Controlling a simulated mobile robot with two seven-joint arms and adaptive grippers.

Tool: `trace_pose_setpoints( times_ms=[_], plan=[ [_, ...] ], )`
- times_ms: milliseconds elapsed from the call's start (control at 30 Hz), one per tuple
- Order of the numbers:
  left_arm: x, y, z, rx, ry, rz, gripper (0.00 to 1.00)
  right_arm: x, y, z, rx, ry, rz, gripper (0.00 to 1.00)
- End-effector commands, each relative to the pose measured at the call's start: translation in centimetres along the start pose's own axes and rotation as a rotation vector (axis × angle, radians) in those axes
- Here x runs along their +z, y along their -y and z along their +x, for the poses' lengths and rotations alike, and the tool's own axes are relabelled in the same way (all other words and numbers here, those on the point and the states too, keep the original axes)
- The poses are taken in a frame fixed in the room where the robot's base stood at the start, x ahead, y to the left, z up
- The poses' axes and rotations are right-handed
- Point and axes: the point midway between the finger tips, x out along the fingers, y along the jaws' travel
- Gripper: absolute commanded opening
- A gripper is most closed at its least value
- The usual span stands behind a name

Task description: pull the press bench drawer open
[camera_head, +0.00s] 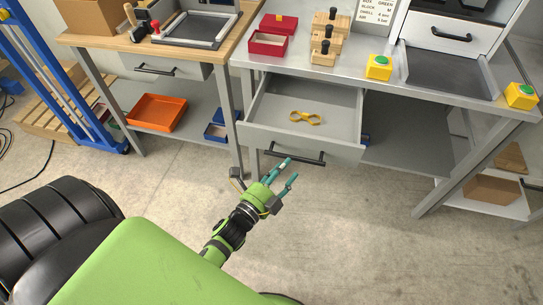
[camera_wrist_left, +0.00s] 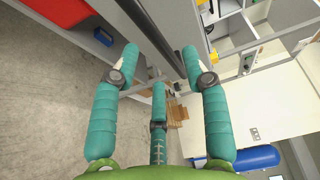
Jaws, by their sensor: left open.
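The press bench drawer (camera_head: 335,149) stands pulled out, with its grey floor in sight and a yellow two-ringed tool (camera_head: 305,118) lying in it. Its dark bar handle (camera_head: 313,161) runs along the drawer front. My left gripper (camera_head: 290,169) is open at the left part of this handle, with its teal fingertips close to the bar. In the left wrist view the open fingers (camera_wrist_left: 160,62) spread on either side of a dark bar. I cannot tell whether any finger touches the handle. My right gripper is not in view.
The press bench top (camera_head: 350,80) carries a red box (camera_head: 268,42), wooden blocks with black knobs (camera_head: 325,45) and a yellow button box (camera_head: 378,67). A wooden-topped bench (camera_head: 110,40) adjoins at left, with an orange tray (camera_head: 157,112) below. The floor before the drawer is clear.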

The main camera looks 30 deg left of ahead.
Motion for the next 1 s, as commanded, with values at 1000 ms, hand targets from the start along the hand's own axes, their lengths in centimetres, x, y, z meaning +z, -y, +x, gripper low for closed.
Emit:
trace_pose_setpoints(
  times_ms=[1000],
  plan=[
    [-0.1,0.0,-6.8,0.000,0.000,-0.003,0.46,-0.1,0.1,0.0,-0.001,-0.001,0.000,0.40]
  ],
)
